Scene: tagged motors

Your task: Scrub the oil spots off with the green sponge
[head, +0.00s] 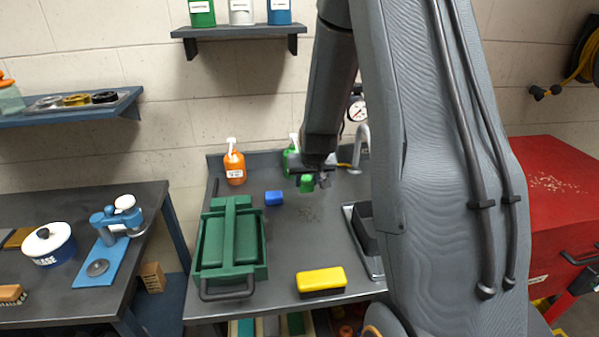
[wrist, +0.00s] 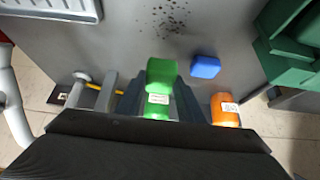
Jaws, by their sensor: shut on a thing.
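My gripper (head: 316,180) is shut on the green sponge (head: 307,183) and holds it over the back part of the grey worktop (head: 285,240). In the wrist view the green sponge (wrist: 161,72) sits between the two fingertips (wrist: 160,88). The dark oil spots (head: 309,213) are a small speckled patch on the worktop, in front of the sponge. They also show in the wrist view (wrist: 171,20), apart from the sponge. Whether the sponge touches the worktop I cannot tell.
A blue block (head: 273,198), an orange bottle (head: 235,166) and a partly hidden green bottle (head: 291,158) stand nearby. A green toolbox (head: 206,262) is at left, a yellow block (head: 321,281) in front.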

